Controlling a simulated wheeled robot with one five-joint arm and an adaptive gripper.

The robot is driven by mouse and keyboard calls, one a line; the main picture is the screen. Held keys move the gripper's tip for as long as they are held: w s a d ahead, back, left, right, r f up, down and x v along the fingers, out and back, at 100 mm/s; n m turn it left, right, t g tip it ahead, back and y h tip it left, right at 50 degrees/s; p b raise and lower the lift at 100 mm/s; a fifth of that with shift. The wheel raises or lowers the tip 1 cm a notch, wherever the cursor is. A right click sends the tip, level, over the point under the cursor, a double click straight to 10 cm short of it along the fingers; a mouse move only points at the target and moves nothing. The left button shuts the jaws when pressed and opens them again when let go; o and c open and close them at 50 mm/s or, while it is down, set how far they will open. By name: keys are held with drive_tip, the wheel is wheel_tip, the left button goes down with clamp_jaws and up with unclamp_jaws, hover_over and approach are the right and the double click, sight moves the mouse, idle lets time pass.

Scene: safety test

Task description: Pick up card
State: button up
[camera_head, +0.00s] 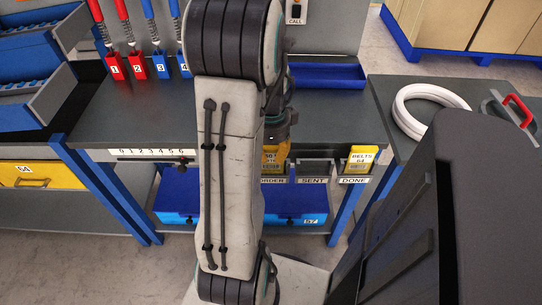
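A yellow card (272,160) with dark print stands at the slot labelled ORDER on the bench front; my arm hides its left part. A second yellow card (361,156), marked BELTS 64, stands at the slot labelled DONE, further right. The slot labelled SENT (314,167) between them shows no yellow card. My gripper (284,134) is mostly hidden behind my own arm. Its dark visible part is just above the ORDER card. I cannot tell if it touches the card or whether its fingers are open.
A grey bench (140,115) carries red and blue numbered holders (137,66) and an empty blue tray (327,76). Blue drawers (300,204) sit below. A white ring (420,105) lies on the right bench. A yellow bin (30,175) is at left.

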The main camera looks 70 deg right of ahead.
clamp_jaws()
